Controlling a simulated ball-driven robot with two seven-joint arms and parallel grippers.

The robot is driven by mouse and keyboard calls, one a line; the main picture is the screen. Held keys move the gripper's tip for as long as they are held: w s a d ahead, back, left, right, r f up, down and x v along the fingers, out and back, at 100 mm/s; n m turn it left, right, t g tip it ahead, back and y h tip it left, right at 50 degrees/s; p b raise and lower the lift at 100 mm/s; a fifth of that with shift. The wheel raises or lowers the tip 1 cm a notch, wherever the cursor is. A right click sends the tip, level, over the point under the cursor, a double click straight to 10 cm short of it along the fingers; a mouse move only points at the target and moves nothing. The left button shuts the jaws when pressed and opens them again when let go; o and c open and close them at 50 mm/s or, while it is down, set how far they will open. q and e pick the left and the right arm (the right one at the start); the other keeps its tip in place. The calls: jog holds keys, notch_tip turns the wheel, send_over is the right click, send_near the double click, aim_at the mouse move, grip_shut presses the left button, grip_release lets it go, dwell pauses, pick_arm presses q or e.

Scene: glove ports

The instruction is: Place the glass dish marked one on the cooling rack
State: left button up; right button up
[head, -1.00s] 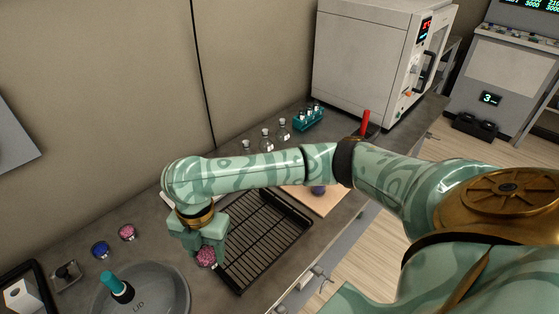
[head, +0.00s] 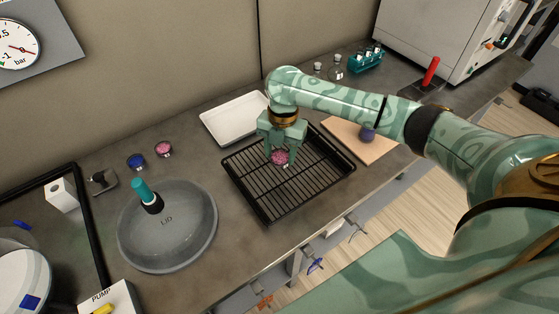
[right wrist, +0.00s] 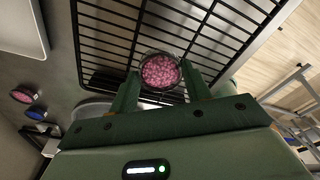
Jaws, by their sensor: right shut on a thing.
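A small round glass dish (head: 281,157) with pink granules is held by my right gripper (head: 279,151). The right wrist view shows the dish (right wrist: 161,71) between the two fingers of the gripper (right wrist: 162,84). A small pale tag shows on its side, but its mark is too small to read. I cannot tell whether the dish touches the bars. My left gripper is not in view.
Another pink dish (head: 164,149) and a blue dish (head: 137,162) stand at the left. A grey lid (head: 180,240) with a teal knob lies left of the rack. A white tray (head: 232,118) is behind it, and a board (head: 378,152) with a purple thing is right.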

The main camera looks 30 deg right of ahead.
aim_at(280, 160)
notch_tip(280, 160, down, 3)
jog(key=shift+f+b, duration=0.2)
jog(key=shift+b, duration=0.5)
jog(key=shift+r, duration=0.15)
jog(key=o, duration=1)
jog(key=shift+c, duration=0.2)
notch_tip(280, 160, up, 12)
jog(key=d+p, duration=0.1)
jog(key=p, duration=0.4)
jog(key=shift+w, duration=0.4)
